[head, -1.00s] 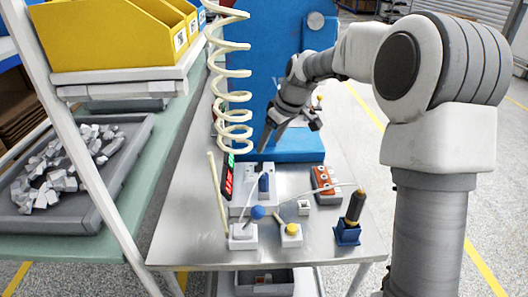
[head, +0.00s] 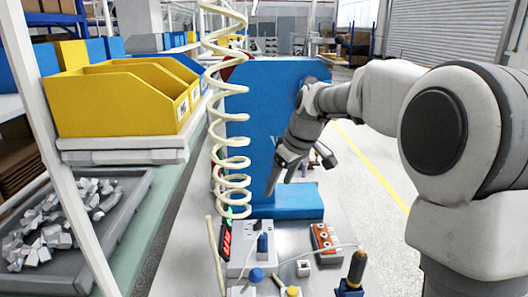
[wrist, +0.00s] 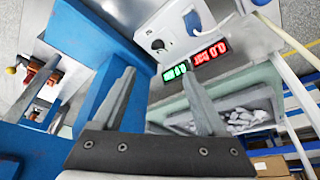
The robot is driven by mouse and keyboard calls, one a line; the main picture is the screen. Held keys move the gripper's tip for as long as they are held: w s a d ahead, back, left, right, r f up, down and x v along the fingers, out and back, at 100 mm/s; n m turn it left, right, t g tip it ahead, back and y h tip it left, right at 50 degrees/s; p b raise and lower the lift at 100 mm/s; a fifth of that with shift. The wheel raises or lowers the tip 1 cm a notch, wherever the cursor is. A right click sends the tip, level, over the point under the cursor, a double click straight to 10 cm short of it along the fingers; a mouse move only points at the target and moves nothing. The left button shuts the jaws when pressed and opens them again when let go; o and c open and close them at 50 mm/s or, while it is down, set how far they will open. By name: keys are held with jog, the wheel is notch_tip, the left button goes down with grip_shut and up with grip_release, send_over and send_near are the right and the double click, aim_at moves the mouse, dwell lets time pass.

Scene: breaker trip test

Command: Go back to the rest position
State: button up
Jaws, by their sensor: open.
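My gripper (head: 287,178) is open and empty. In the head view it hangs in front of the tall blue panel (head: 262,110), above the blue block (head: 290,203) at its foot. In the wrist view the two fingers (wrist: 160,85) stand apart with nothing held between them. The white breaker unit (head: 250,258) with a dark blue lever sits on the bench, apart from my gripper. A red and green lit display (head: 225,240) stands at its left and also shows in the wrist view (wrist: 208,53).
A cream coiled hose (head: 232,165) hangs left of the panel. An orange-red block (head: 325,238) and a black-and-yellow handled tool (head: 356,270) are at the bench's right. Yellow bins (head: 110,105) and a grey tray of pale chunks (head: 115,235) lie left. Floor is clear to the right.

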jog(key=s+d+r+m+t+h+p, duration=0.15)
jog(key=s+r, duration=0.25)
jog(key=s, duration=0.4)
jog(key=s+d+r+m+h+p, duration=0.1)
jog(key=s+d+r+m, duration=0.15)
jog(key=s, duration=0.65)
jog(key=s+d+f+m, duration=0.1)
jog(key=s+m, duration=0.1)
jog(key=s, duration=0.4)
jog(key=s+d+m+p, duration=0.1)
jog(key=s+d+m, duration=0.1)
jog(key=s, duration=0.5)
jog(key=shift+s+f+m+t, duration=0.2)
jog(key=shift+f+m+t, duration=0.15)
jog(key=shift+m+t, duration=0.1)
